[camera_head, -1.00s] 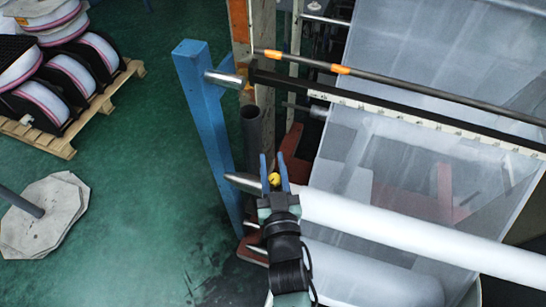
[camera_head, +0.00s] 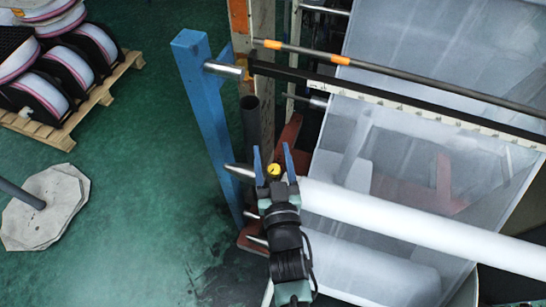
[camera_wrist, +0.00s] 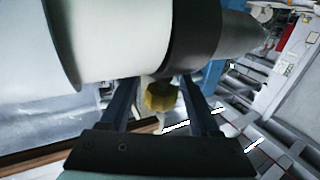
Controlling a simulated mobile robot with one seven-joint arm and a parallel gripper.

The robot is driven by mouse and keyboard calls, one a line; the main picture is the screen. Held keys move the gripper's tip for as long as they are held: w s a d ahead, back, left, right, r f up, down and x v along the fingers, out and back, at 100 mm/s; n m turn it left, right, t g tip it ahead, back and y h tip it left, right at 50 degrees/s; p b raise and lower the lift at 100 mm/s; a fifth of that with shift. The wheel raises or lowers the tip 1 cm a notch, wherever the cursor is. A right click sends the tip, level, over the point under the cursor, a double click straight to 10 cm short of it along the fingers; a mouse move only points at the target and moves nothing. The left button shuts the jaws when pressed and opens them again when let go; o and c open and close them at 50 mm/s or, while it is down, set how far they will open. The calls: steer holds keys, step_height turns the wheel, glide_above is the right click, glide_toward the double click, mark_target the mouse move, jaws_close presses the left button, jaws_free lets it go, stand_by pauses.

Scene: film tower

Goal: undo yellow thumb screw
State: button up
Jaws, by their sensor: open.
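The yellow thumb screw (camera_head: 274,170) is a small round knob near the left end of the white roll (camera_head: 400,216). In the wrist view the yellow thumb screw (camera_wrist: 160,96) shows below a dark collar (camera_wrist: 210,40) beside the pale roll. My gripper (camera_head: 272,158) is open, with one blue finger on each side of the screw. In the wrist view my gripper (camera_wrist: 158,90) has the knob between its fingers, with a visible gap on both sides. The collar hides the fingertips in the wrist view.
A blue post (camera_head: 205,120) stands left of my gripper, with metal shaft ends beside it. Clear film (camera_head: 420,150) and a rod with orange bands (camera_head: 400,78) lie above right. A pallet of reels (camera_head: 60,80) is far left.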

steer(key=shift+s, duration=0.1)
steer(key=shift+s+d, duration=0.15)
steer(key=shift+s, duration=0.15)
steer(key=s+d+b, duration=0.1)
steer(key=s+b, duration=0.3)
steer(key=s, duration=0.8)
steer(key=shift+d+b, duration=0.35)
steer(key=shift+d, duration=0.05)
